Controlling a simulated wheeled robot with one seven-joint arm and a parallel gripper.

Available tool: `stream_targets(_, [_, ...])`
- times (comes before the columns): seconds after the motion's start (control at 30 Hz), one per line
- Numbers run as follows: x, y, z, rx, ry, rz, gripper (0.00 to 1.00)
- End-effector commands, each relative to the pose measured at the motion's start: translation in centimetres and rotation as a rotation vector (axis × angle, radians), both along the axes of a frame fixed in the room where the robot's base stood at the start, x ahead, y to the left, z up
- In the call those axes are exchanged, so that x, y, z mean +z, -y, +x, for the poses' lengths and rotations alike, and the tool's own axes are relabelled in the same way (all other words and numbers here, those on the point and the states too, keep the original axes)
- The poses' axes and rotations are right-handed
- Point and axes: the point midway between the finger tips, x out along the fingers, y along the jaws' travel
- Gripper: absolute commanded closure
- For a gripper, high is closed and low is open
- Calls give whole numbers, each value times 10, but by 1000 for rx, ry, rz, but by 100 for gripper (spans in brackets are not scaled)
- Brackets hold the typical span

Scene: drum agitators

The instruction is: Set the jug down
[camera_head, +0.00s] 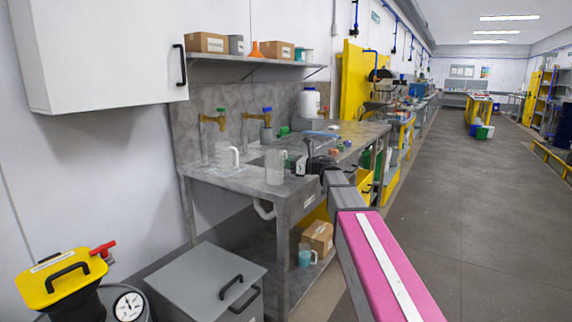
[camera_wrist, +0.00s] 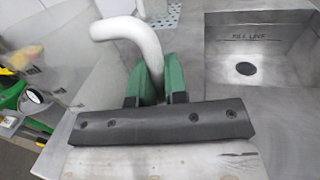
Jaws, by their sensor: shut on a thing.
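My gripper (camera_wrist: 160,85) has green fingers and is shut on the white curved handle of the jug (camera_wrist: 125,28). In the head view the jug (camera_head: 274,168) is translucent and looks upright, near the front edge of the grey sink counter (camera_head: 237,182). My gripper (camera_head: 296,163) is at its right side there. I cannot tell whether the jug's base touches the counter. A second pale jug (camera_head: 225,156) stands on the counter further left. In the wrist view the held jug's clear body is hard to make out, to the left of the handle.
A steel sink basin (camera_wrist: 245,65) with a dark drain is right of the gripper in the wrist view. Taps (camera_head: 213,122) rise at the back of the counter. Small items and a white container (camera_head: 310,103) stand further along. A grey bin (camera_head: 207,280) stands below, at left.

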Motion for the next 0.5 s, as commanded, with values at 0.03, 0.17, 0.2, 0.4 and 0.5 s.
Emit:
stream_targets(0.03, [-2, 0, 0, 0, -1, 0, 100])
stream_targets(0.17, [-1, 0, 0, 0, 0, 0, 61])
stream_targets(0.2, [-1, 0, 0, 0, 0, 0, 61])
stream_targets(0.4, [0, 0, 0, 0, 0, 0, 61])
stream_targets(0.5, [2, 3, -1, -1, 0, 0, 61])
